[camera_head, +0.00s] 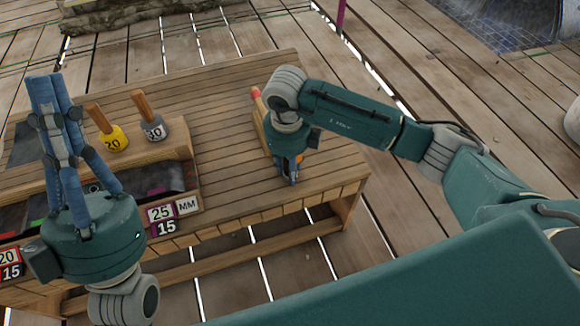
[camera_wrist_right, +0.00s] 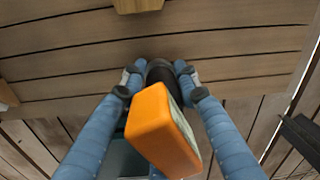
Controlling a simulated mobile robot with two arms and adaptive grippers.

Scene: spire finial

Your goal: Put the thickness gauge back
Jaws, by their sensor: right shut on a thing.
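The thickness gauge (camera_wrist_right: 162,130) has an orange body with a pale face on one side and a dark part at its far end. My right gripper (camera_wrist_right: 160,72) is shut on that dark part, between its two blue fingers. In the head view the right gripper (camera_head: 291,180) points down over the right part of the slatted table, with a bit of the orange gauge (camera_head: 299,159) showing beside it. I cannot tell whether the gauge touches the table. My left gripper (camera_head: 52,82) points up at the left, its blue fingers close together and empty.
The slatted wooden table (camera_head: 225,125) bears a rack with a yellow-based piece (camera_head: 115,138) marked 20 and a grey-based piece (camera_head: 154,130) marked 30. Tags (camera_head: 160,214) hang on the rack's front. A wooden piece with a red tip (camera_head: 256,93) is partly hidden behind my right wrist.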

